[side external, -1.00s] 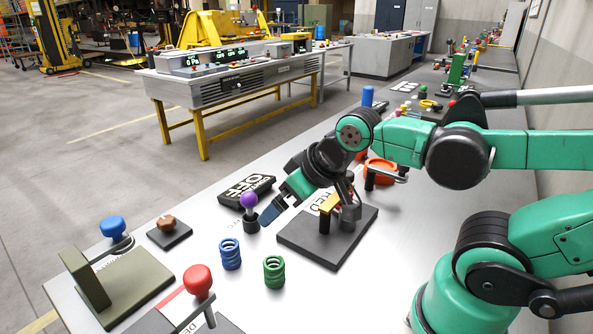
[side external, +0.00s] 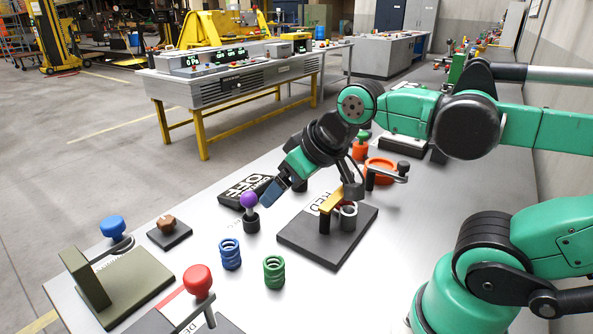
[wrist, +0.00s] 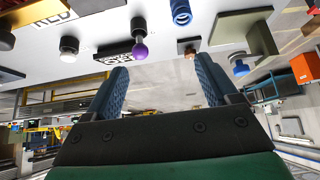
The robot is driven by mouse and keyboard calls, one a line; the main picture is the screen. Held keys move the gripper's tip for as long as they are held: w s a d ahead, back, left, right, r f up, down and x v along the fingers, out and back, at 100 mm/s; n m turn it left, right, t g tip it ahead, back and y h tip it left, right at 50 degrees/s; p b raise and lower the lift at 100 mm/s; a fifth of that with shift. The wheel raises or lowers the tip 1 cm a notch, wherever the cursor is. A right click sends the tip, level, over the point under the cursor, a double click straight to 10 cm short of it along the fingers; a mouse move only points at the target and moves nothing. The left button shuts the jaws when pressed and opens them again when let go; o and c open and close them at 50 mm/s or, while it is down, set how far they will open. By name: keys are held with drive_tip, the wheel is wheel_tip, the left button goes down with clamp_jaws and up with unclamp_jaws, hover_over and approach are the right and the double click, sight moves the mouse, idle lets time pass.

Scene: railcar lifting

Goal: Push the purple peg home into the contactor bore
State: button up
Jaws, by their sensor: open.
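The purple peg (side external: 249,199) has a round purple head and stands upright in a short black cylinder (side external: 251,223) on the bench. The head shows above the cylinder; how deep the peg sits inside is hidden. My gripper (side external: 284,190) is open and empty, just right of the purple head and a little above it, apart from it. In the wrist view the picture is inverted. The purple head (wrist: 140,51) shows there beyond the two blue fingers, left of the middle of the gap between them (wrist: 160,72), with nothing between the fingers.
A black OFF plate (side external: 246,190) lies behind the peg. A dark base (side external: 300,244) with a yellow bar and grey ring stands to the right. Blue (side external: 230,254) and green (side external: 274,271) coils, a red knob (side external: 197,281) and a brown knob (side external: 167,223) are nearby. Bench is clear around the cylinder's front.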

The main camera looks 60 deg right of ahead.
wheel_tip(320, 180, up, 2)
drive_tip(key=n+t+y, duration=0.3)
drive_tip(key=n+y, duration=0.7)
drive_tip(key=n, duration=0.4)
hover_over(248, 199)
drive_tip(key=s+d, duration=0.3)
drive_tip(key=d, duration=0.2)
drive_tip(key=f, duration=0.2)
drive_tip(key=shift+g, duration=0.3)
drive_tip(key=f, duration=0.9)
drive_tip(key=shift+w+a, duration=0.15)
drive_tip(key=shift+a, duration=0.05)
drive_tip(key=shift+a+f, duration=0.1)
drive_tip(key=shift+f, duration=0.2)
drive_tip(key=shift+x, duration=2.75)
clamp_jaws()
